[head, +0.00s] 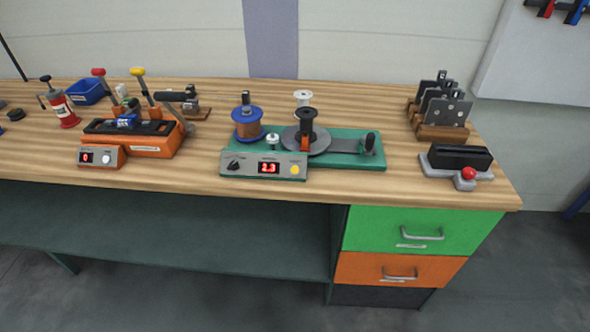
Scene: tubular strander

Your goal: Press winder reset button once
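The winder (345,160) is a green-based machine in the middle of the bench. It carries a copper-coloured spool with blue flanges (247,125), a black spool (307,120) and a grey disc. Its grey front panel (240,176) has a black knob (234,165), a red lit display (268,168) that seems to read 2.3, and a round yellow button (295,170). The panel lettering is too small to read, so I cannot confirm which control is the reset. Neither of my grippers is in view.
An orange machine (150,146) with levers and a small display box (102,156) stands left on the wooden bench (215,192). A grey device with a red button (468,174) and a plate rack (440,132) stand right. Nothing blocks the winder panel's front.

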